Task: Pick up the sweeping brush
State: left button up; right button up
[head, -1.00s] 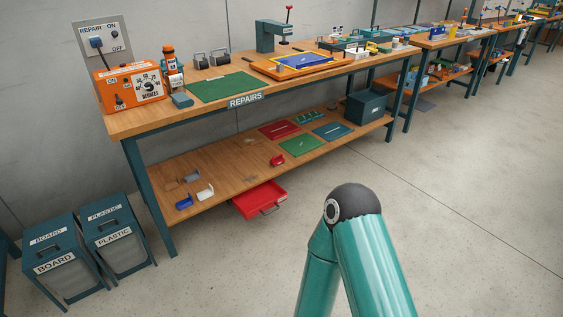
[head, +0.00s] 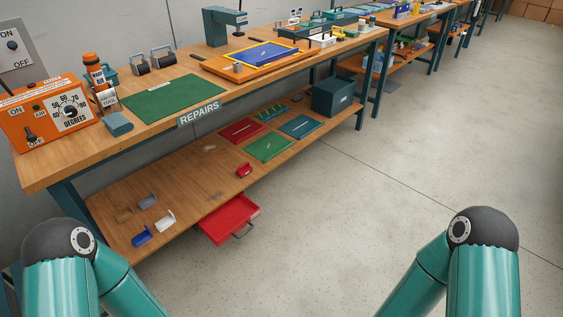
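I cannot pick out a sweeping brush for certain in the head view. Several small items lie on the lower shelf (head: 185,185) of the repair bench: a blue piece (head: 142,236), a white piece (head: 165,220), a grey piece (head: 148,202), a brown piece (head: 123,216) and a red piece (head: 244,170). They are too small to name surely. Only the teal links and dark elbow joints of my two arms show, at the lower left and lower right. Both grippers are out of view.
The bench top holds an orange heater box (head: 48,118), a green mat (head: 172,98), an orange tray (head: 222,68) and a dark press (head: 222,25). A red drawer (head: 228,217) juts out below the shelf. A dark box (head: 333,96) stands on the shelf. The floor (head: 440,140) at right is clear.

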aim_at(244, 170)
jog(key=z, duration=0.15)
jog(key=i, duration=0.95)
jog(key=u, duration=0.5)
jog(key=i, duration=0.95)
jog(key=u, duration=0.9)
jog(key=k, duration=0.85)
jog(key=u, duration=0.15)
jog(key=i, duration=0.9)
jog(key=z, duration=0.05)
